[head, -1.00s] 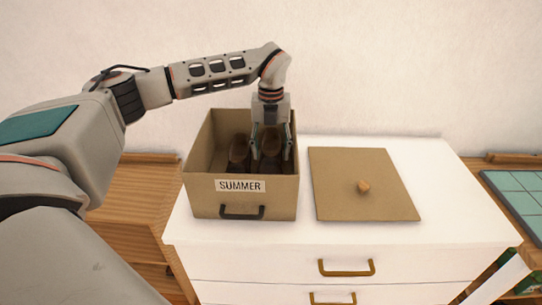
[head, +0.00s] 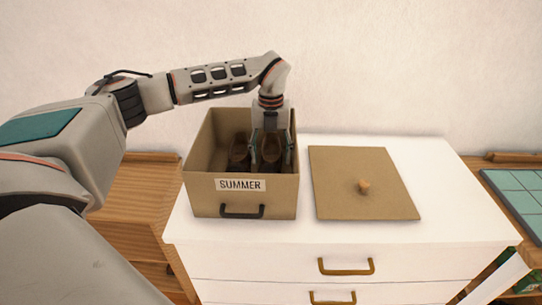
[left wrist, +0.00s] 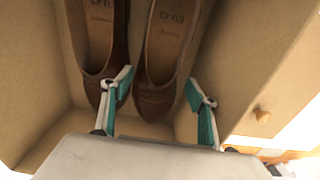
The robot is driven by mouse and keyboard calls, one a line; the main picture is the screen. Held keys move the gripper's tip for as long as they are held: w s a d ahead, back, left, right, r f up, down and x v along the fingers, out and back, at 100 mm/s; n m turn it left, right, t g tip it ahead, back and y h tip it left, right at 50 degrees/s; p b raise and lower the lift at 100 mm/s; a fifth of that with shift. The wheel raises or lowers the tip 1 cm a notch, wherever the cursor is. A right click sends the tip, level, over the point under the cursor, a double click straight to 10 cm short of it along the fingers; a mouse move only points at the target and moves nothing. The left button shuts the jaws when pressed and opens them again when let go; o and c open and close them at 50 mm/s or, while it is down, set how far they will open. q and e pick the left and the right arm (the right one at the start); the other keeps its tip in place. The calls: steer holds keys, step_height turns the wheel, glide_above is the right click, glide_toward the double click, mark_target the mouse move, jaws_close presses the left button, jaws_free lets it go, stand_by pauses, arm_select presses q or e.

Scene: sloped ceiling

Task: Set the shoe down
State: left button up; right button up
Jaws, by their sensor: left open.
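Two brown shoes lie side by side in the open cardboard box (head: 205,200) labelled SUMMER. The left shoe (head: 239,150) stands beside the right shoe (head: 271,150); in the left wrist view the left shoe (left wrist: 92,50) and right shoe (left wrist: 165,55) show their insoles and rounded toes. My left gripper (head: 271,165) points down inside the box, open, its fingers on either side of the right shoe. The left wrist view shows the fingers (left wrist: 160,88) straddling its toe, one of them between the shoes. Soles and floor contact are hidden. My right gripper is not in view.
The box stands on a white dresser (head: 440,205) with brass-coloured handles. Its lid (head: 340,190), with a wooden knob (head: 364,187), lies flat to the right. A wooden surface (head: 130,195) is at the left, and a teal-tiled surface (head: 518,190) at the right.

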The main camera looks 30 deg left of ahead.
arm_select(q)
step_height(320, 180, up, 12)
steer(key=b, duration=0.1)
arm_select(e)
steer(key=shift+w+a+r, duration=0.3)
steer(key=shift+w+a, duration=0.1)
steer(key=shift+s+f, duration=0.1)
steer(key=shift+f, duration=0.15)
